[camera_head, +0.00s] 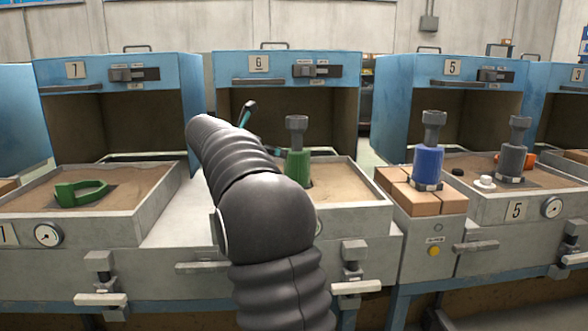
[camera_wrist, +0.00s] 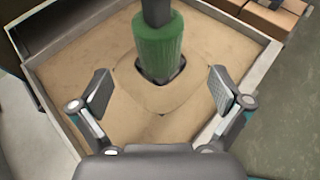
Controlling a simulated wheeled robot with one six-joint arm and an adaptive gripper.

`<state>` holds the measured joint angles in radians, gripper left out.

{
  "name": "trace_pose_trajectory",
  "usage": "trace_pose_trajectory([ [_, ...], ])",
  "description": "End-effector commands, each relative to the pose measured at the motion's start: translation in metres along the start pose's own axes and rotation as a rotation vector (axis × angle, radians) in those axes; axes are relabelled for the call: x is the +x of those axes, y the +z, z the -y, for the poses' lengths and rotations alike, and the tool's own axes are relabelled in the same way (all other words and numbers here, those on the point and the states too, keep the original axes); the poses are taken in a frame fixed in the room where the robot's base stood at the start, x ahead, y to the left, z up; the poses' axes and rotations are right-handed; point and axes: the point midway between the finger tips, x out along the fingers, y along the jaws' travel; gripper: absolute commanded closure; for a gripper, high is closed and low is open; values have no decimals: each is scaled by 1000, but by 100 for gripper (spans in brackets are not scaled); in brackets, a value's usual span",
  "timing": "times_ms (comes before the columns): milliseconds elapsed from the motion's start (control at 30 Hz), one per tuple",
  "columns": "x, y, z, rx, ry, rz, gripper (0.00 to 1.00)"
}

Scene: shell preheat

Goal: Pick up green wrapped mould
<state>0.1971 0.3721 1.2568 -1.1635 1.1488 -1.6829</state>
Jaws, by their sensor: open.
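The green wrapped mould (camera_head: 298,166) stands upright in the sand of the bay numbered 6, with a grey stem and cap on top. It also shows in the wrist view (camera_wrist: 159,46), with its base in a dark opening in the sand. My gripper (camera_wrist: 161,92) is open and empty. In the wrist view its two fingers are spread wide, left and right of the mould's line, apart from the mould. In the head view my arm hides the left part of bay 6, and only a bit of the gripper shows beside the mould.
Bay 6's sand tray (camera_head: 345,205) has raised pale walls. A blue mould (camera_head: 428,167) stands on bricks (camera_head: 405,190) to the right. A dark grey mould (camera_head: 513,160) stands in bay 5's sand. A green holder (camera_head: 82,194) lies in bay 7's sand. Blue hoods stand behind the trays.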

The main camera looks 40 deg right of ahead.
Motion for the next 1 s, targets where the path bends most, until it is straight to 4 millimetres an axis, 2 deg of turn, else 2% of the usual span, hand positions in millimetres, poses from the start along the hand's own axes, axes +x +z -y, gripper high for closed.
trace_pose_trajectory([
  [400,68,0,0,-7,-3,3,0],
  [533,81,0,-1,-7,-2,2,0],
  [767,91,0,-1,-6,-2,2,0],
  [1000,122,-3,-3,-6,-3,1,0],
])
